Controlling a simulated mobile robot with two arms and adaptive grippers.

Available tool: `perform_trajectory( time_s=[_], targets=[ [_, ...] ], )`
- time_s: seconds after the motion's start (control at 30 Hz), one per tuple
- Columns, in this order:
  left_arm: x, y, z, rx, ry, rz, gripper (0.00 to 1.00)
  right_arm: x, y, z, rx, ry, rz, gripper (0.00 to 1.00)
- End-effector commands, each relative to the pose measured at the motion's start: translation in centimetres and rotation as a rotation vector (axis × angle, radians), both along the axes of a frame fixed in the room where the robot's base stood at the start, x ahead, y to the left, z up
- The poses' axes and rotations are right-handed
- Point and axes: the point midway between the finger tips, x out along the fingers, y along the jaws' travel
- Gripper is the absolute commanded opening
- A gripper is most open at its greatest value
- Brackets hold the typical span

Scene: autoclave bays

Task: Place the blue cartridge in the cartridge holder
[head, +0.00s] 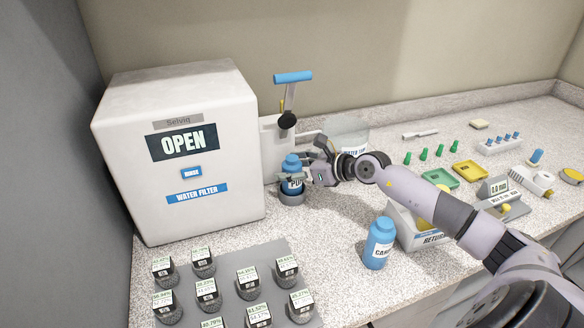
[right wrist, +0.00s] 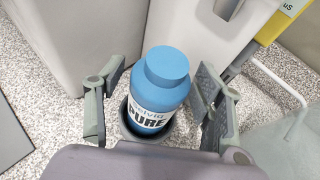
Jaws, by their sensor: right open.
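A blue cartridge (head: 291,165) with a white label reading "PURE" stands upright in a dark grey round cartridge holder (head: 292,198), beside the white machine. In the right wrist view the cartridge (right wrist: 162,85) has its base inside the holder's rim (right wrist: 125,128). My right gripper (head: 295,178) is open, with one finger on each side of the cartridge. In the right wrist view, gaps show between the fingers (right wrist: 160,100) and the cartridge. A second blue bottle (head: 379,245), with a partly readable label, stands on the counter at front centre. My left gripper is not in view.
The white machine (head: 180,150) marked "OPEN" stands left of the holder, with a blue-handled lever (head: 293,77) behind. A grey mat (head: 240,265) with several labelled jars lies in front. A white "RETURN" box (head: 408,232) sits under my right arm. Trays and small parts fill the right.

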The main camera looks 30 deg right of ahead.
Motion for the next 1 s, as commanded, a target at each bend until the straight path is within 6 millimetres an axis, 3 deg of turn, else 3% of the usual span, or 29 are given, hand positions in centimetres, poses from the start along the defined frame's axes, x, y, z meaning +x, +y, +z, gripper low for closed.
perform_trajectory(
  time_s=[0.27,1.0],
  targets=[
    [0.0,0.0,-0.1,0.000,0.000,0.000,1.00,-0.7,-0.5,0.4,-0.004,0.001,-0.002,0.62],
    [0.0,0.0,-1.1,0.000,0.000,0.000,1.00,-7.9,-3.4,3.7,0.000,0.003,0.000,0.62]
  ],
)
